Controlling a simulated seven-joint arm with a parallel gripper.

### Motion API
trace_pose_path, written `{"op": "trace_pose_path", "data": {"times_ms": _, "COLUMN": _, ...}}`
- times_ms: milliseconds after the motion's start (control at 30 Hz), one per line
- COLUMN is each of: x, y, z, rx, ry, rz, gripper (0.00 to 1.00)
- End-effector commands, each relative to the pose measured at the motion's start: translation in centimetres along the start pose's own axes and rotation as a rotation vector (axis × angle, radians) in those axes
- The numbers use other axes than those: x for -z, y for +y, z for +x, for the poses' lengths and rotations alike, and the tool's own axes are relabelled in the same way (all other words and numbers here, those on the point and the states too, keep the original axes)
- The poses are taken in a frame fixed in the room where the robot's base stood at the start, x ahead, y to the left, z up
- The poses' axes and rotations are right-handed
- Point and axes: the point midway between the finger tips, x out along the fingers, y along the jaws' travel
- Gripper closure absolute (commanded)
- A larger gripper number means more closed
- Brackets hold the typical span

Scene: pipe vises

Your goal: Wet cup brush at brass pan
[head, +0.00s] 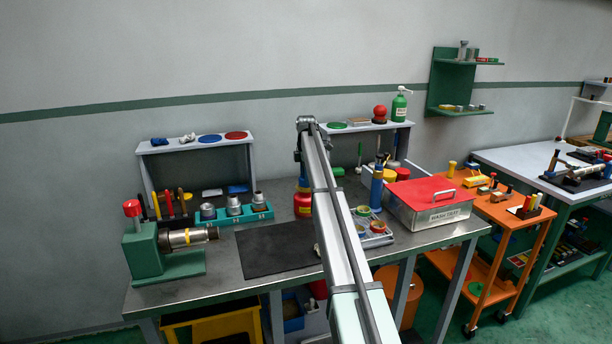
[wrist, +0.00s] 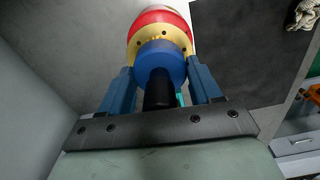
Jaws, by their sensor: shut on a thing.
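The cup brush shows in the wrist view as a black handle (wrist: 160,95) and a wide blue round part (wrist: 160,62). My gripper (wrist: 163,82) is shut on it, with one blue finger on each side. Just beyond the blue part is the yellow brass pan (wrist: 146,44) with small dark holes, on a red can (wrist: 160,17). The brush overlaps the pan in this view; I cannot tell whether they touch. In the head view the red can (head: 303,206) stands on the metal bench, left of my arm, with blue directly above it. The brush's bristles are hidden.
A black mat (head: 275,248) lies in front of the can. A teal holder with metal fittings (head: 236,215) and a green vise with a pipe (head: 165,247) are to the left. A tray of small tins (head: 376,238) and a red-lidded wash box (head: 430,203) are to the right.

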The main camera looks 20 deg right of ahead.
Motion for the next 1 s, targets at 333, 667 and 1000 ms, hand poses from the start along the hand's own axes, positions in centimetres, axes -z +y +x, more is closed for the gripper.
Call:
{"op": "trace_pose_path", "data": {"times_ms": 333, "x": 0.00, "y": -0.01, "z": 0.34, "rx": 0.000, "ry": 0.000, "rz": 0.000, "gripper": 0.64}}
{"op": "trace_pose_path", "data": {"times_ms": 667, "x": 0.00, "y": -0.02, "z": 0.66, "rx": 0.000, "ry": 0.000, "rz": 0.000, "gripper": 0.64}}
{"op": "trace_pose_path", "data": {"times_ms": 1000, "x": 0.00, "y": -0.02, "z": 0.92, "rx": 0.000, "ry": 0.000, "rz": 0.000, "gripper": 0.64}}
